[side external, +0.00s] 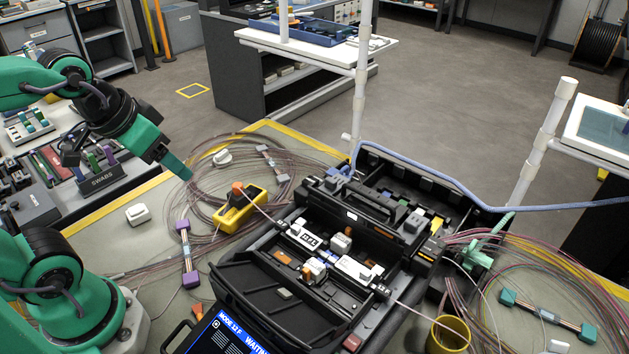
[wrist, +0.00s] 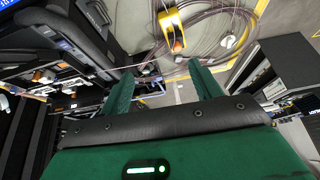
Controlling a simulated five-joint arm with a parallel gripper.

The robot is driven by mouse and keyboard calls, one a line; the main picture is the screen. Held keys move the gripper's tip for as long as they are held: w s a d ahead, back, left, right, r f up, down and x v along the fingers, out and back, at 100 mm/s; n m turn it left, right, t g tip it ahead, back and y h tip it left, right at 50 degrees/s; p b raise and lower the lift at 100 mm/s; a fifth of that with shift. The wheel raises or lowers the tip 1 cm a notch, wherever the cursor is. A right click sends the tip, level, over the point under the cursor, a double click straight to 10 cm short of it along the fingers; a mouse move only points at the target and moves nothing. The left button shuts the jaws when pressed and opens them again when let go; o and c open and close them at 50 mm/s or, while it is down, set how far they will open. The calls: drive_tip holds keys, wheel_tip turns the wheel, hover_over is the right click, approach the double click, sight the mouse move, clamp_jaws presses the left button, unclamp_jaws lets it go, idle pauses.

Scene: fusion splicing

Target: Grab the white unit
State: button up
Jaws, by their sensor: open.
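Several small white pieces could be the white unit; I cannot tell which one is meant. One white block (side external: 138,214) lies alone on the mat, left of the fiber coils. A rounded white piece (side external: 222,157) lies at the coil's far side; a white piece also shows among the loops in the wrist view (wrist: 228,42). A white-topped block (side external: 340,243) sits inside the open black splicer (side external: 285,312). My green gripper (side external: 180,167) hangs above the mat at the coil's left edge. In the wrist view its fingers (wrist: 158,80) are apart with nothing held between them.
A yellow tool (side external: 240,208) with an orange knob stands between coil and splicer. A purple-ended holder (side external: 186,252) lies on the mat. A SWABS box (side external: 100,180) and trays stand at left. A yellow cup (side external: 448,336) stands at front right. Loose fibers cover much of the mat.

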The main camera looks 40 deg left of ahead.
drive_tip(key=w+a+f+g, duration=0.2)
drive_tip(key=a+f, duration=0.1)
drive_tip(key=a, duration=0.2)
drive_tip(key=m+g, duration=0.2)
drive_tip(key=g, duration=0.1)
hover_over(135, 209)
drive_tip(key=f, duration=1.3)
drive_tip(key=shift+w+f, duration=0.15)
drive_tip(key=shift+w, duration=0.05)
drive_tip(key=shift+s+a, duration=0.1)
drive_tip(key=shift+f, duration=0.15)
drive_tip(key=shift+f, duration=1.25)
drive_tip(key=shift+f, duration=2.55)
